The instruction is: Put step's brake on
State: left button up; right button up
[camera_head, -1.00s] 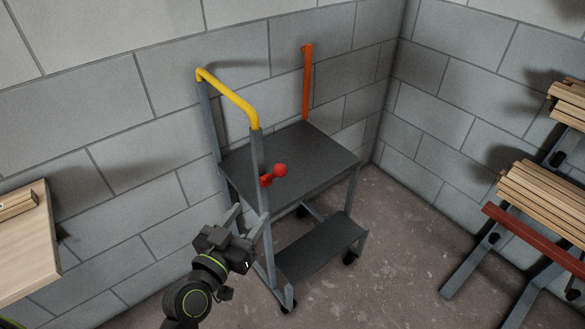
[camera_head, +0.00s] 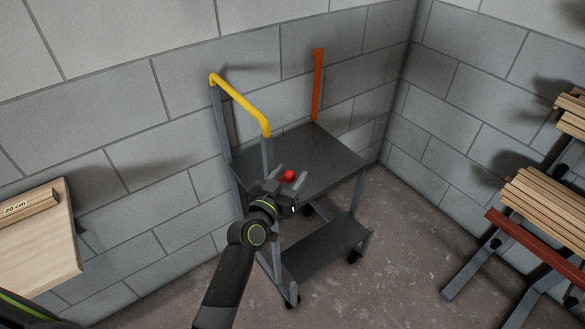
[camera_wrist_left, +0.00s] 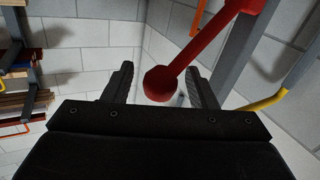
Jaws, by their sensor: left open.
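The step (camera_head: 300,158) is a grey wheeled platform with a dark upper deck, a lower tread (camera_head: 318,247) and a yellow handrail (camera_head: 240,100). Its brake lever is red with a round knob (camera_head: 289,176), at the near post. In the left wrist view the red lever (camera_wrist_left: 205,50) slants down from a grey post, and its knob (camera_wrist_left: 160,83) appears between my fingers. My left gripper (camera_head: 291,173) is open around or just short of the knob; I cannot tell which. It hides the lever's base in the head view. My right gripper is not in view.
An orange upright bar (camera_head: 317,85) stands at the step's back, by the block wall. A wooden table (camera_head: 40,245) is at the left. Racks of battens (camera_head: 545,205) with a red-brown bar stand at the right. The floor (camera_head: 405,225) between step and racks is clear.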

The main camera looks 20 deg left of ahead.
pick_arm(q)
jog(key=shift+w+d, duration=0.15)
jog(key=shift+w, duration=0.8)
grip_shut()
